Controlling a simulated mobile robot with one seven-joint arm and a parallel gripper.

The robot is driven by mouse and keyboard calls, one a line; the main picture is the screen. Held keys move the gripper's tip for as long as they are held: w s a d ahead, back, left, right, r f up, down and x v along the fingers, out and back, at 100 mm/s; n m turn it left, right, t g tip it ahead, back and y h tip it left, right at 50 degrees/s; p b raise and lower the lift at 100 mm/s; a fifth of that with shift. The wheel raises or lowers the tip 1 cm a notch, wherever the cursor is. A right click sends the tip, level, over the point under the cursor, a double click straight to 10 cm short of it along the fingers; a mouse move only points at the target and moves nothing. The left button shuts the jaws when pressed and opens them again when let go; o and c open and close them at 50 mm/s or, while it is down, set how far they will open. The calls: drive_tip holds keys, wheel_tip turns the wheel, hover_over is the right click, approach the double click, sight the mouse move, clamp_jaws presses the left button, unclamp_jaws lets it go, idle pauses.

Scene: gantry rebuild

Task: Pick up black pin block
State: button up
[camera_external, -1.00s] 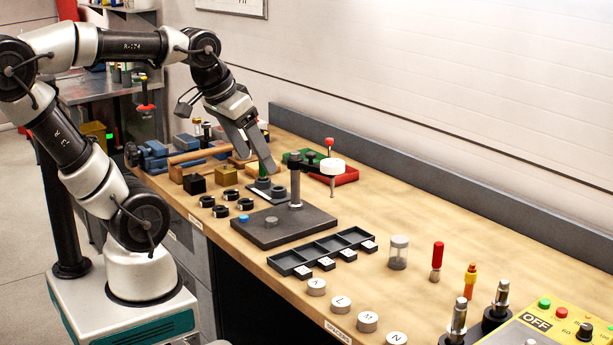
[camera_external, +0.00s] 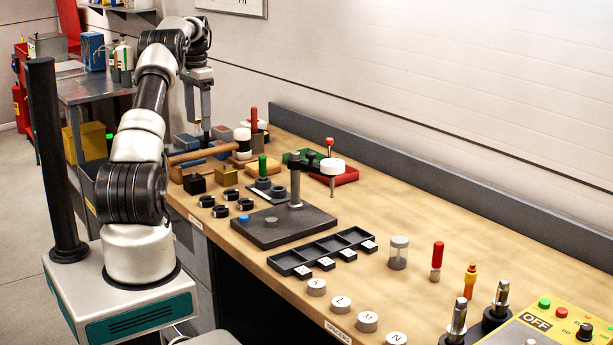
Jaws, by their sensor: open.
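A small black block (camera_external: 194,184) sits on the bench near its left front edge, beside a brass-coloured block (camera_external: 227,175). Whether a pin stands in the black block is too small to tell. My gripper (camera_external: 199,126) points down above the far left end of the bench, behind the black block and apart from it. Its fingers are open, and I see nothing held between them. The fingertips are near blue blocks (camera_external: 186,143), partly hidden behind a wooden handle.
The wooden handle (camera_external: 212,152) lies between my gripper and the black block. A green-pinned grey plate (camera_external: 283,198), black rings (camera_external: 220,211) and a dark stand plate (camera_external: 270,234) are to the right. A red-handled tool (camera_external: 254,120) stands behind. The bench's back right is clear.

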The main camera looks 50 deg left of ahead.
drive_tip(key=s+a+f, duration=0.3)
drive_tip(key=a+f, duration=0.1)
approach(192, 177)
drive_tip(key=f, duration=0.5)
drive_tip(key=shift+s+a, duration=0.25)
drive_tip(key=shift+a, duration=0.15)
drive_tip(key=shift+w+d+f, duration=0.1)
drive_tip(key=shift+w+f, duration=0.05)
drive_tip(key=shift+f, duration=1.35)
drive_tip(key=shift+w+d+f, duration=0.1)
drive_tip(key=shift+w+f, duration=0.1)
drive_tip(key=shift+f, duration=1.3)
drive_tip(key=shift+c, duration=0.5)
drive_tip(key=c, duration=1.3)
